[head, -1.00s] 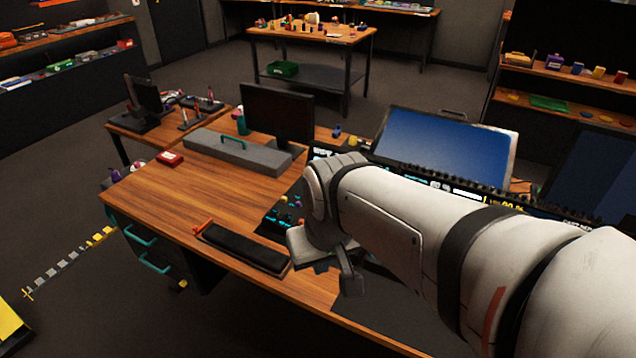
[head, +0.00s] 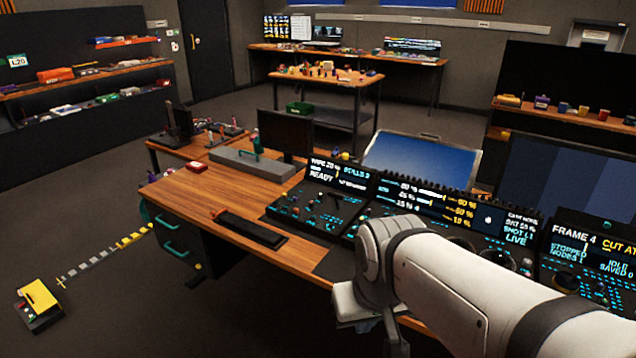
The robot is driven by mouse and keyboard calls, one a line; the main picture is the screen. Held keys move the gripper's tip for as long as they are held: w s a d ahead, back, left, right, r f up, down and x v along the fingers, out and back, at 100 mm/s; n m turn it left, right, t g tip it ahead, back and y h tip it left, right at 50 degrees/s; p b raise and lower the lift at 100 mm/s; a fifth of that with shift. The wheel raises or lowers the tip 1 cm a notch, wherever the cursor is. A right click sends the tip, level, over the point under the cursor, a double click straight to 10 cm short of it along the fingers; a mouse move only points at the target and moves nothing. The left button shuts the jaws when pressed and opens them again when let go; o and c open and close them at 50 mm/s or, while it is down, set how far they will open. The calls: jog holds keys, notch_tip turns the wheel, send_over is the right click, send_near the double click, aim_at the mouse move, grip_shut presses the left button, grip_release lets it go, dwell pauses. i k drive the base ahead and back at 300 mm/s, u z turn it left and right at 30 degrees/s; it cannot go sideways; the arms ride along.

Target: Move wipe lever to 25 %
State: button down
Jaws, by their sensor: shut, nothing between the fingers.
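The wipe panel (head: 300,212) is the left end of the dark console on the wooden desk. Its display (head: 335,173) shows a WIPE percentage in the twenties, hard to read exactly, and the word READY. A small dark lever (head: 336,197) seems to stand on the panel's right part, too small to read its position. My gripper (head: 378,338) is at the lower middle, in front of the console and to the right of and nearer than the wipe panel. It is shut and empty, apart from the lever. Its fingertips are partly cut off by the bottom edge.
More console panels (head: 440,205) with lit displays run to the right, partly behind my arm. A black wrist pad (head: 250,227) lies on the desk left of the console. A monitor (head: 286,133) and a grey case (head: 252,163) stand behind.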

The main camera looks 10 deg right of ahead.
aim_at(337, 196)
jog(key=z, duration=0.15)
jog(key=i, duration=1)
jog(key=z, duration=0.05)
